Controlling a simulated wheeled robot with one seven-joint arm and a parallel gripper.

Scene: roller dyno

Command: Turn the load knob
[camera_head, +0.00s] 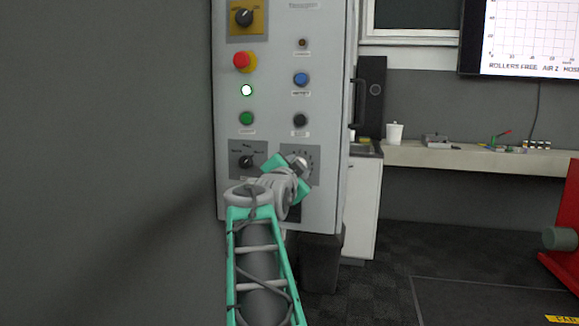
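A grey control cabinet (275,128) carries knobs and buttons on its front. A dial plate with scale marks (314,165) sits low on the right of the panel and looks like the load dial, but its label is not readable. My gripper (292,168) is in front of this plate and covers most of it, including the knob's place. Whether the fingers touch or hold the knob cannot be told. A black selector knob (246,161) is on the plate just to the left, clear of my gripper.
Above are a red emergency button (243,61), a lit button (247,90), a green button (247,118), a blue button (301,79) and a black button (300,120). A dark bin (322,262) stands below the cabinet. A bench (430,157) is behind right; open floor lies right.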

